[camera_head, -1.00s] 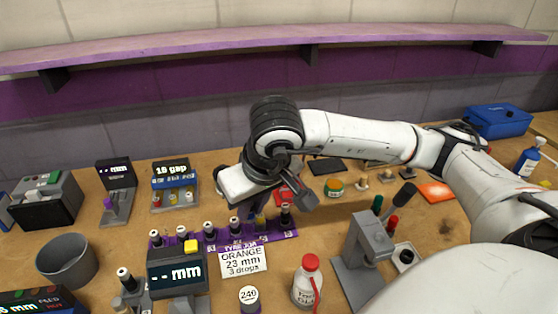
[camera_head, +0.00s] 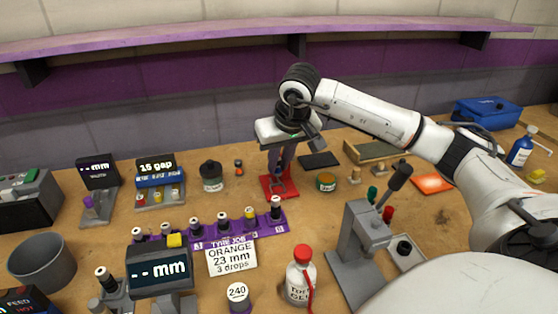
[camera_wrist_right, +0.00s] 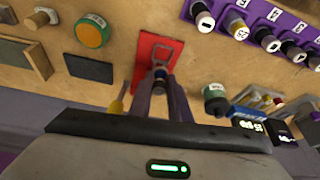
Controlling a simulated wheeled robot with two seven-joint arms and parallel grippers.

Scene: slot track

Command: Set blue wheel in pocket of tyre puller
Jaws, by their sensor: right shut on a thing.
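My right gripper (camera_head: 281,172) points down over a red plate (camera_head: 268,188) at the back of the bench. In the right wrist view its two dark fingers (camera_wrist_right: 161,80) close together over this red plate (camera_wrist_right: 145,58), which carries a grey metal loop (camera_wrist_right: 165,50); I take it for the tyre puller. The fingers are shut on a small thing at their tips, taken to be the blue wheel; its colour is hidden. Whether it touches the plate cannot be told. My left gripper is out of view.
A purple rack (camera_head: 262,234) with several dark-topped pegs stands in front. A grey lever press (camera_head: 365,235) stands front right.

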